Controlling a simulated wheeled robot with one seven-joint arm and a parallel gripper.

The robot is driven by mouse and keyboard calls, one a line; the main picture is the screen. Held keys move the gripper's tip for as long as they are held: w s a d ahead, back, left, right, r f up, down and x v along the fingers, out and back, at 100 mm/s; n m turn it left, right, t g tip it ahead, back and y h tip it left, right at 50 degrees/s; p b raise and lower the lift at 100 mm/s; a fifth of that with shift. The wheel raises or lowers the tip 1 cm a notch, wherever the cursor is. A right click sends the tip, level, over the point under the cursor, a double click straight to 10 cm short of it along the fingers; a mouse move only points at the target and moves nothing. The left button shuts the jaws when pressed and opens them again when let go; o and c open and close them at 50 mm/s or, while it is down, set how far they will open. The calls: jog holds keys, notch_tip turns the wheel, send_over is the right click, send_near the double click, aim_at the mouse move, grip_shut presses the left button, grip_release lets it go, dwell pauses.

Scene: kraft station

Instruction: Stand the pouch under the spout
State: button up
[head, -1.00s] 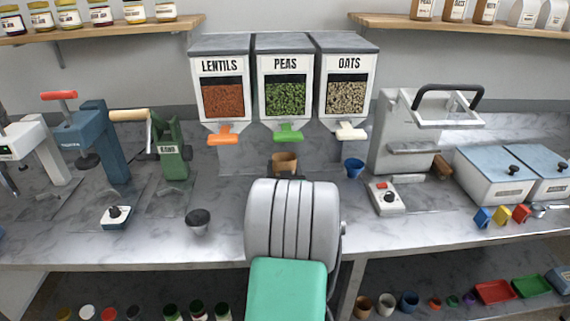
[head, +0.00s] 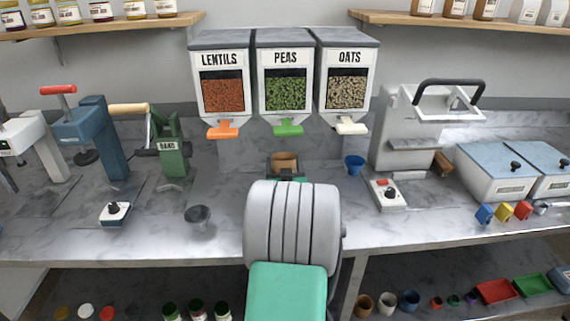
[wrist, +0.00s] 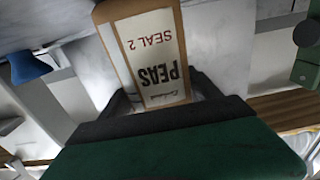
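The kraft pouch (wrist: 143,55) has a white label reading PEAS and SEAL 2, upside down in the wrist view. In the head view the pouch (head: 285,157) looks upright and brown, below the green spout (head: 288,128) of the PEAS dispenser (head: 286,94); its lower part is hidden behind my arm. My gripper (wrist: 160,88) has a dark finger on either side of the pouch near its top edge. Pale wedges show between fingers and pouch; whether the tips touch it is unclear. My wrist hides most of the gripper in the head view.
The LENTILS dispenser (head: 222,91) and OATS dispenser (head: 346,89) flank the PEAS one. A grey machine (head: 402,142) stands right.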

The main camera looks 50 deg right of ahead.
jog(key=shift+o, duration=1.2)
jog(key=shift+s+a+f, duration=0.15)
jog(key=shift+f, duration=0.7)
jog(key=shift+r+p, duration=0.7)
jog(key=shift+p, duration=0.45)
jog(key=b+v, duration=0.3)
jog(key=v, duration=0.8)
jog(key=shift+s+a+r, duration=0.2)
jog(key=shift+r, duration=0.25)
jog(key=shift+s+d, duration=0.1)
